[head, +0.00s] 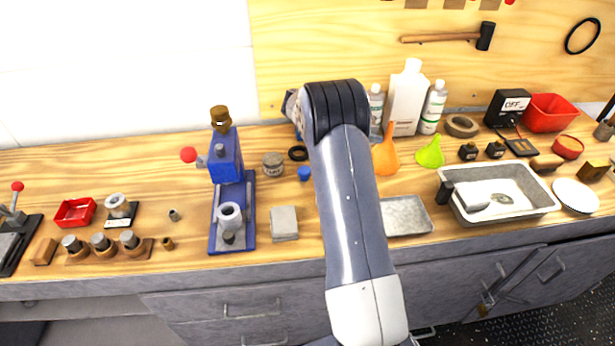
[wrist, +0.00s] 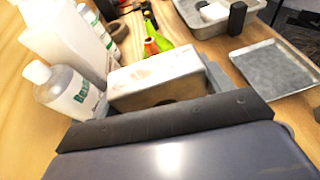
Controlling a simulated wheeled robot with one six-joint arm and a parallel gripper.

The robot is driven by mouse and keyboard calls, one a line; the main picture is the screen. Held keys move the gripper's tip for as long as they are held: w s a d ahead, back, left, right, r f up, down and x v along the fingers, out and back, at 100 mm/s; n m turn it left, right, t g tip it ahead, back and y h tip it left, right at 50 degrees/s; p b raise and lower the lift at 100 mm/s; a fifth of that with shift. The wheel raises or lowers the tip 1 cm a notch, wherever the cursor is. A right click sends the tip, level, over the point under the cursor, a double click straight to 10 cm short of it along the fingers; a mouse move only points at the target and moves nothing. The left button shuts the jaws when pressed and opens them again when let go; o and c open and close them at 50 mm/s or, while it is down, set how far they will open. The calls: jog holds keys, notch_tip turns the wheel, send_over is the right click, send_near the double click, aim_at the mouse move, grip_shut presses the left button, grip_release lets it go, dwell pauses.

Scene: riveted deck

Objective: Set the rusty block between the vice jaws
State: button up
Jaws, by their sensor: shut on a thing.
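The rusty block (wrist: 155,78), pale on top with brown on its near lower side, shows just past the dark bar of my gripper in the wrist view. My gripper (wrist: 163,88) is shut on the block; its fingers are mostly hidden. In the head view my arm hides the gripper and the block. I cannot make out the vice jaws in either view.
A white bottle (wrist: 70,93) stands left of the block, near a larger white jug (head: 407,97). Funnels (head: 430,153), a shallow metal tray (head: 405,216) and a deeper pan (head: 500,192) are right of my arm. A blue press (head: 227,165) and grey block (head: 284,222) are left.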

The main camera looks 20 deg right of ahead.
jog(key=shift+w+f, duration=0.1)
jog(key=shift+f, duration=0.25)
notch_tip(320, 180, down, 10)
jog(key=shift+r+p, duration=0.25)
jog(key=shift+p, duration=0.25)
jog(key=shift+f, duration=0.2)
jog(key=o, duration=1.3)
